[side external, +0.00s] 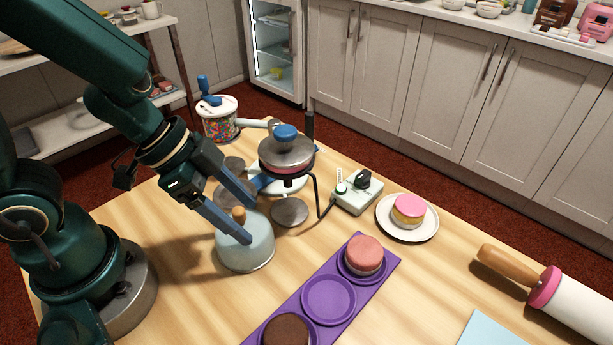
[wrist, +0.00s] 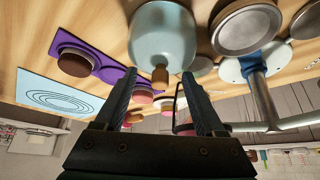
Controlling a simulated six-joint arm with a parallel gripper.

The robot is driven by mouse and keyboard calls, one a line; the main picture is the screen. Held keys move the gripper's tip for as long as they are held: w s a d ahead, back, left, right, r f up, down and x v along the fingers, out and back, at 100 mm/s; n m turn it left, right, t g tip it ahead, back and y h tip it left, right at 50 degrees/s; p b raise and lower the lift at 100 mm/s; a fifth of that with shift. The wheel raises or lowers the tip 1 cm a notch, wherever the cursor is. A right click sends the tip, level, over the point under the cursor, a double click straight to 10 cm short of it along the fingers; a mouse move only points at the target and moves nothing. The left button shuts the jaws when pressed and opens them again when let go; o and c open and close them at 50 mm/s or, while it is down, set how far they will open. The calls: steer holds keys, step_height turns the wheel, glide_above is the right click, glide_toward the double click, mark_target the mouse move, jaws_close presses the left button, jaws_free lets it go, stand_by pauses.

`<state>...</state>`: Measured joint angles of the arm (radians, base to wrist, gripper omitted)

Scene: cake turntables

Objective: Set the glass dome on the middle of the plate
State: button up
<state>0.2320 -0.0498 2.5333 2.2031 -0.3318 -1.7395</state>
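The glass dome (side external: 252,249), pale and translucent with a wooden knob (side external: 239,214), stands upright on the table in front of my arm. It also shows in the wrist view (wrist: 162,35), its knob (wrist: 160,75) pointing toward my gripper. My gripper (side external: 254,222) is open, its two fingers apart near the knob; in the wrist view the knob appears between the fingertips (wrist: 159,78), with a gap on each side. The white plate (side external: 408,238) lies right of the dome, with a pink-topped yellow cake (side external: 408,211) on it.
Behind stand a metal pan apparatus (side external: 287,158), a control box (side external: 358,194) and a sprinkle jar (side external: 217,122). A rolling pin (side external: 570,304) and blue mat (side external: 492,331) lie right.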

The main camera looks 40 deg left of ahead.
steer(key=c, duration=0.5)
steer(key=shift+s+a+f, duration=0.1)
steer(key=shift+c, duration=0.2)
jaws_close()
steer(key=shift+r, duration=2.15)
steer(key=s+a+r, duration=0.2)
steer(key=a+r, duration=0.5)
steer(key=a, duration=0.4)
steer(key=w+d+r+m, duration=0.1)
steer(key=w+d+r, duration=0.2)
steer(key=w+r, duration=0.3)
steer(key=w, duration=0.3)
steer(key=shift+w+g+h, duration=0.3)
steer(key=shift+w, duration=0.05)
